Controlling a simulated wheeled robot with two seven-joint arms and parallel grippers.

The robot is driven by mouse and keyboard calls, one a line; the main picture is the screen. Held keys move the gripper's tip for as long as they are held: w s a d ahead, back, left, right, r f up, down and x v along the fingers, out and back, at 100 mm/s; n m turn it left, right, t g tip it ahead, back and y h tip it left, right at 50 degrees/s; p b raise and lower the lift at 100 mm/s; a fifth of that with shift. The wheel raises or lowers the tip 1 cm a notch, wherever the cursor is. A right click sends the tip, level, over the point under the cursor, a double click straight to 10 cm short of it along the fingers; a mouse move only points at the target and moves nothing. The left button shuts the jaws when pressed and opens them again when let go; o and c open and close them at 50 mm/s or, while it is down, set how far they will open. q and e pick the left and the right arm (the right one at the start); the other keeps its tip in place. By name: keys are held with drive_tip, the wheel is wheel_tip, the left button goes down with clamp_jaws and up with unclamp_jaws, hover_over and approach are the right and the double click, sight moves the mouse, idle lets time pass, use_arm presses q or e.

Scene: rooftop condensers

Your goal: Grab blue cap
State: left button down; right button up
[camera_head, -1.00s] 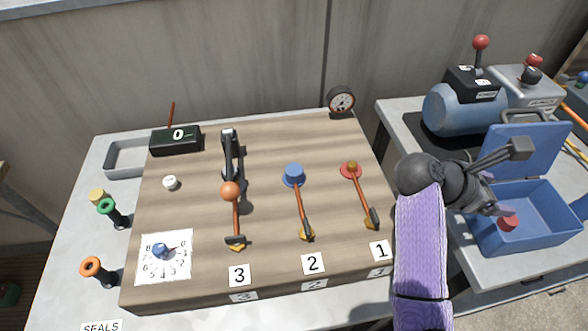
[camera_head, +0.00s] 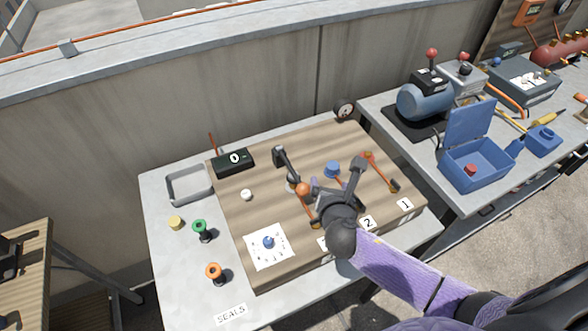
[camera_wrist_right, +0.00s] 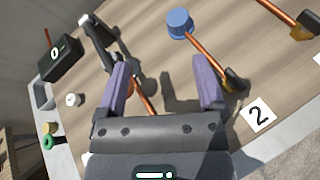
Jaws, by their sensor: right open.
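The blue cap (camera_head: 332,168) sits at the upper end of the copper pipe by label 2 (camera_head: 368,222) on the wooden board. It also shows in the right wrist view (camera_wrist_right: 179,24), near the top edge. My right gripper (camera_head: 335,181) is open and empty over the board, on the near side of the cap. In the right wrist view its two purple-padded fingers (camera_wrist_right: 161,66) are spread wide, and the cap is beyond their tips, not between them. My left gripper is not in view.
The pipe by label 1 has a red end (camera_head: 368,156). A blue toolbox (camera_head: 478,165) with a red piece inside stands on the right table. A dial (camera_head: 268,247) lies front left.

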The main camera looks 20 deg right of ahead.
sight(333, 168)
drive_tip(key=f, duration=0.1)
drive_tip(key=f+n+b, duration=0.1)
drive_tip(key=shift+s+d+f+h, duration=0.1)
drive_tip(key=shift+d+f+h, duration=0.2)
drive_tip(key=shift+h, duration=0.1)
drive_tip(key=shift+d+f+n, duration=0.25)
drive_tip(key=shift+n, duration=0.05)
drive_tip(key=b+x, duration=0.1)
drive_tip(key=x, duration=0.2)
drive_tip(key=b+x, duration=0.2)
drive_tip(key=x, duration=0.1)
drive_tip(key=r+b+x, duration=0.1)
drive_tip(key=x, duration=0.2)
drive_tip(key=shift+w+d+f+b, duration=0.15)
drive_tip(key=shift+w+d+b, duration=0.25)
drive_tip(key=shift+d, duration=0.15)
drive_tip(key=shift+w, duration=0.15)
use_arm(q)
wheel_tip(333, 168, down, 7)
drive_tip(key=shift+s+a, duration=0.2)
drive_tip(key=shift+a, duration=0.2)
use_arm(e)
drive_tip(key=shift+r, duration=0.2)
drive_tip(key=shift+c, duration=0.4)
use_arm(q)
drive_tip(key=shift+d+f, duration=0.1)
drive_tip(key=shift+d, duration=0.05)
use_arm(e)
clamp_jaws()
